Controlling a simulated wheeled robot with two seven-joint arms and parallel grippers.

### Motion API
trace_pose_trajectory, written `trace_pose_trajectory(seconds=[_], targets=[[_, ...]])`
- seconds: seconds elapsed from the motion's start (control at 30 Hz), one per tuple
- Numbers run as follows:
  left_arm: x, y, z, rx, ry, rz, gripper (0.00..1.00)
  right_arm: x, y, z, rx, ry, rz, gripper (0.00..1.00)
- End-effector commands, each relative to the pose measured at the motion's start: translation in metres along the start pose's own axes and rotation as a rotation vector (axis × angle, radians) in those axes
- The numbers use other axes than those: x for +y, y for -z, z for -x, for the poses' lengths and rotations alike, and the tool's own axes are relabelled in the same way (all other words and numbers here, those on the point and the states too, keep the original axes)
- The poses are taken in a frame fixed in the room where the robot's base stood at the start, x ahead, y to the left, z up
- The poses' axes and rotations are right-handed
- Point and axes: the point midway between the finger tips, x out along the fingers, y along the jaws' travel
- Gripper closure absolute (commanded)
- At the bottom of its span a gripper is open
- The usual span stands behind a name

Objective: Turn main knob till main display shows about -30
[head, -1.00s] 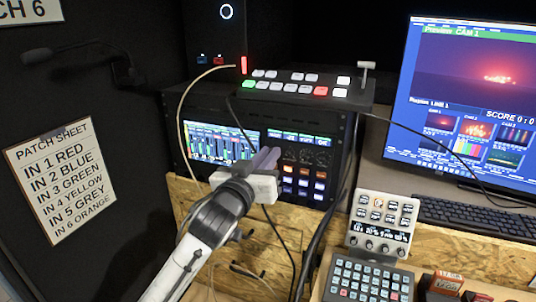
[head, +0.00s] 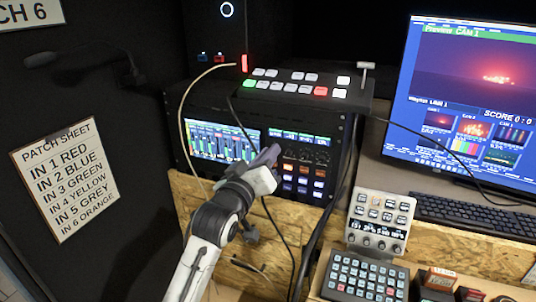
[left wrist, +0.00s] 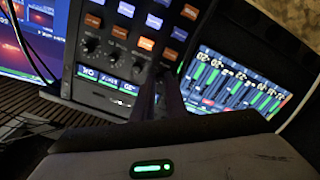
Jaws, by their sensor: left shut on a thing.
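The audio rack (head: 335,165) carries a level-meter screen (head: 205,142), a row of small displays (head: 290,137), knobs below them and coloured buttons. My left gripper (head: 268,155) is at the rack front, just right of the meter screen. In the left wrist view its dark fingers (left wrist: 165,85) are shut at the knob row, beside other black knobs (left wrist: 118,57). The fingers hide the knob they hold; its label is not visible. The small displays (left wrist: 88,72) appear upside down there, and I cannot read a main value surely. My right gripper is not in view.
A video switcher (head: 300,85) sits on top of the rack. Loose cables (head: 268,215) hang in front of it and beside my left arm. A small control panel (head: 380,222), a keypad (head: 365,277) and a monitor (head: 465,90) stand to the right.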

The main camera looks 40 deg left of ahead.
Motion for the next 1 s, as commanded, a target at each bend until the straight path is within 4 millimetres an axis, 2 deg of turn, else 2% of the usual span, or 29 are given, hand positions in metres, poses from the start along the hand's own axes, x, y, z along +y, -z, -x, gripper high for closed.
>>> trace_pose_trajectory(seconds=[0.17, 0.2, 0.27, 0.6, 0.77, 1.0], targets=[[-0.001, -0.001, 0.000, -0.002, 0.001, 0.000, 1.00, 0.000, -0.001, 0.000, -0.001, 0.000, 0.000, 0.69], [-0.001, -0.001, 0.000, -0.002, 0.001, -0.001, 0.86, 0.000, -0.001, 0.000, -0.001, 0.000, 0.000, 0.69], [-0.001, -0.001, 0.000, -0.002, 0.001, -0.001, 0.80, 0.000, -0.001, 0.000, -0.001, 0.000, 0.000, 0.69], [-0.001, -0.001, 0.004, -0.001, 0.001, -0.001, 0.80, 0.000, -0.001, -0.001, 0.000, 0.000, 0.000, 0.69], [-0.001, -0.002, 0.026, -0.001, 0.001, 0.001, 0.80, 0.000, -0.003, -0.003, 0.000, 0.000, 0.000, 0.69], [-0.002, -0.002, 0.074, -0.002, 0.002, 0.001, 0.80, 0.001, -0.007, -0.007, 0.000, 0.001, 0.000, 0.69]])
